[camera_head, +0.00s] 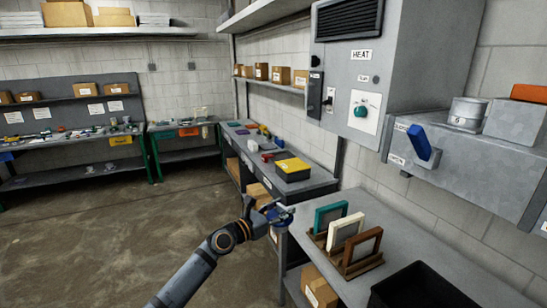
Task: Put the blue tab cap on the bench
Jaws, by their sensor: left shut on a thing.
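My left gripper (278,213) is shut on a small blue piece (284,211), which looks like the blue tab cap; the fingers hide much of it. The gripper is in the middle of the head view, by the left edge of the near grey bench (395,220). I cannot tell whether the piece touches the bench. A larger blue tab (419,142) sticks out, tilted, from the front of the grey duct box at right. My right gripper is not in view.
A wooden rack with teal, white and brown frames (347,231) stands on the bench. A black bin (420,288) is at its front. A yellow-topped case (292,168) sits on the bench beyond. A grey heater cabinet (360,70) hangs above. Bare bench shows around the rack.

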